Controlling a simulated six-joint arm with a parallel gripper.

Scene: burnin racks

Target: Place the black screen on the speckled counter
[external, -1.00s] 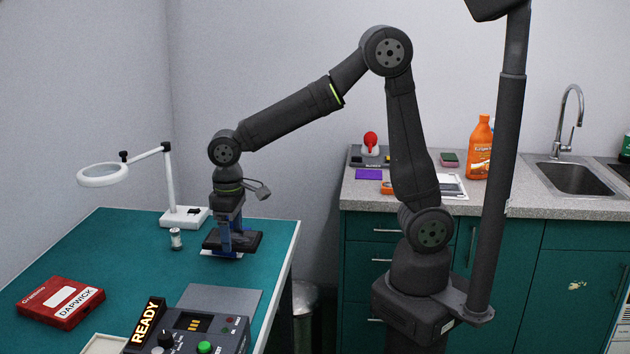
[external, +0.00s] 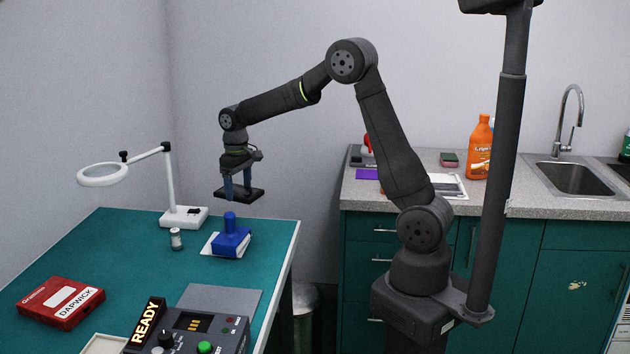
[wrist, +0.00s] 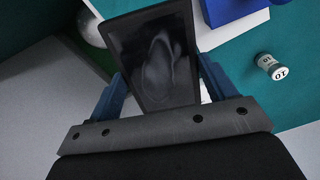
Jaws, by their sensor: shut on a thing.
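The black screen (external: 243,194) is a flat dark slab, held level in the air above the green table. My gripper (external: 238,183) points down and is shut on it, with a blue finger on each side. In the wrist view the screen (wrist: 155,55) fills the space between the fingers, its glossy face toward the camera. The speckled counter (external: 489,202) is at the right, behind my arm, away from the gripper.
A blue stamp-like block (external: 231,240) on a white pad stands below the gripper. A magnifier lamp (external: 172,190), a small spool (external: 176,239) and a red box (external: 60,302) are on the table. An orange bottle (external: 479,148) and a sink (external: 580,178) are on the counter.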

